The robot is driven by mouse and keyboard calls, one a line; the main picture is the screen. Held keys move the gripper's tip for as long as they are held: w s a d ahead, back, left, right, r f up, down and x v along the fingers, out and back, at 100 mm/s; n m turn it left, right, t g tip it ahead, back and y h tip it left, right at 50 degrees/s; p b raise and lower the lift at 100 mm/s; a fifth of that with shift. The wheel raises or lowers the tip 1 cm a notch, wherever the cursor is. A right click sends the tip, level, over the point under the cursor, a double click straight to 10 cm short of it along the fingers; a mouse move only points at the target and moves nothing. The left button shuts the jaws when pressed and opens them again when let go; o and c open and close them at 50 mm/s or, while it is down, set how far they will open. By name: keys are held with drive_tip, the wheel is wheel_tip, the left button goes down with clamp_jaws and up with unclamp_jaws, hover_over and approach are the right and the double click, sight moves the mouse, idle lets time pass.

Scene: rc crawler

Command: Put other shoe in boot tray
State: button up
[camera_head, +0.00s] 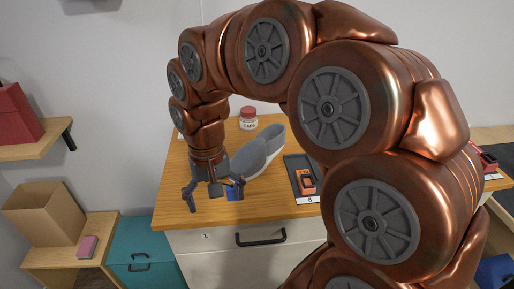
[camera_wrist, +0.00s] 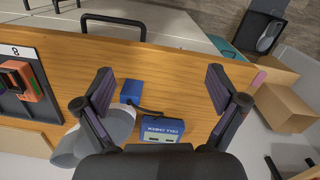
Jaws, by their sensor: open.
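A grey shoe-like object (camera_wrist: 268,36) lies on a dark tray (camera_wrist: 265,7) at floor level, in the top right of the wrist view. No shoe or boot tray can be made out in the head view. My gripper (camera_head: 214,194) is open and empty above the front left of the wooden tabletop. Its spread fingers also show in the wrist view (camera_wrist: 160,92), over a small blue block (camera_wrist: 131,91) and a blue labelled box (camera_wrist: 161,130) joined by a dark cable. The tray is well beyond the right finger in that view.
On the wooden top (camera_head: 182,213) are a grey curved object (camera_head: 262,148), a red-lidded jar (camera_head: 248,118) and a dark tray holding an orange device (camera_head: 305,181). A cardboard box (camera_head: 45,213) and pink block (camera_head: 88,246) are on a low table at left. My arm hides the right side.

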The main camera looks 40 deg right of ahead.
drive_tip(key=w+d+r+m+p, duration=0.2)
drive_tip(key=w+d+r+m, duration=0.25)
drive_tip(key=w+d, duration=0.4)
drive_tip(key=r+m+t+p, duration=0.1)
drive_tip(key=m+p, duration=0.1)
drive_tip(key=m, duration=0.1)
hover_over(244, 153)
drive_tip(key=d+m, duration=0.4)
drive_tip(key=d, duration=0.4)
drive_tip(key=shift+w+f+p, duration=0.15)
drive_tip(key=shift+f+p, duration=1.65)
drive_tip(key=shift+f, duration=2.1)
drive_tip(key=shift+c, duration=0.2)
drive_tip(key=c, duration=1.5)
